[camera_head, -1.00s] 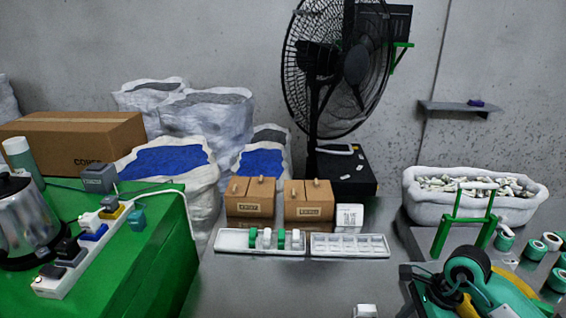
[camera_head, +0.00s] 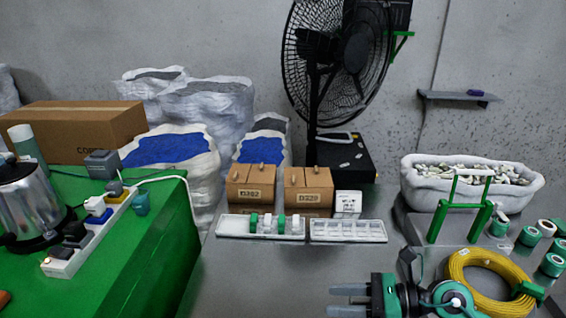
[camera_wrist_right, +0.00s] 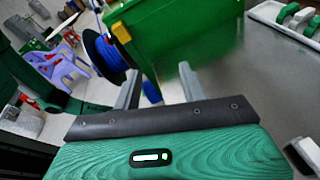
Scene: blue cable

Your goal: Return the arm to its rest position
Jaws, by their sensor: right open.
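My right gripper (camera_head: 340,300) is at the bottom of the head view, over the grey table and left of a yellow cable coil (camera_head: 460,272). Its two grey fingers point left, apart, with nothing between them. In the right wrist view the open fingers (camera_wrist_right: 159,72) point towards a green table side (camera_wrist_right: 185,40) and a dark spool with blue cable (camera_wrist_right: 108,50). The spool is beyond the fingers, not held. My left gripper is not in view.
A green table (camera_head: 150,250) with a power strip (camera_head: 92,235) and a kettle (camera_head: 30,205) is at left. White trays (camera_head: 347,231), small cartons (camera_head: 250,185) and a fan (camera_head: 340,65) stand behind. A white sack (camera_head: 415,185) and green-white rolls (camera_head: 552,264) are at right.

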